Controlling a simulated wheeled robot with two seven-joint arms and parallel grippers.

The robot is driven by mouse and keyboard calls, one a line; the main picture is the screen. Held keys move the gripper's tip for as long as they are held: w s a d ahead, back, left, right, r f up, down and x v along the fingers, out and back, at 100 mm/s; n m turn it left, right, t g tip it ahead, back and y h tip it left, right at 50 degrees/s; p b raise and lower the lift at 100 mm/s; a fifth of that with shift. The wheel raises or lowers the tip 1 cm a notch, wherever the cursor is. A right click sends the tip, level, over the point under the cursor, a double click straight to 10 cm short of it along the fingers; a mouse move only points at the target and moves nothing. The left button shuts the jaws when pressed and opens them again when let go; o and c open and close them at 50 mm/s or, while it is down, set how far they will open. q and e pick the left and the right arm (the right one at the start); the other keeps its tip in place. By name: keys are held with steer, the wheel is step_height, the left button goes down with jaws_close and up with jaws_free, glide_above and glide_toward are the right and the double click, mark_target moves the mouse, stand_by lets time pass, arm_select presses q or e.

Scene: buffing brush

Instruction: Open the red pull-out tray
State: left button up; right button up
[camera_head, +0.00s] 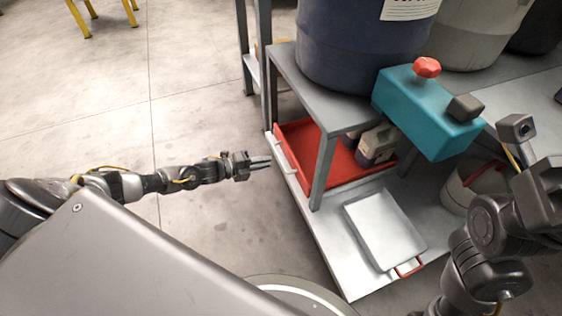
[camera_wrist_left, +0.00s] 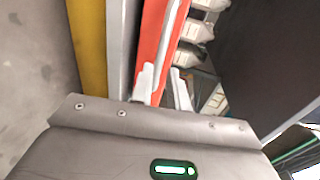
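The red pull-out tray (camera_head: 340,176) sits low under the grey bench. A pale handle bar (camera_head: 285,156) runs along its left front edge. The tray's red wall (camera_wrist_left: 153,40) also shows in the left wrist view. My left gripper (camera_head: 267,162) points right at the handle, with its fingertips close to it. In the left wrist view its two pale fingers (camera_wrist_left: 164,88) stand apart with a gap between them. Whether they touch the handle is unclear. My right arm is folded at the right, and its fingers do not show.
A white tray (camera_head: 384,228) with a red handle lies on the lower shelf. A blue drum (camera_head: 350,45) and a teal box (camera_head: 425,110) are on top. The floor (camera_head: 215,230) left of the bench is clear.

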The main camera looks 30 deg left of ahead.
mark_target(280, 159)
arm_select(q)
steer(key=b+x, duration=0.2)
steer(key=x, duration=0.4)
steer(key=shift+w+d, duration=0.2)
jaws_close()
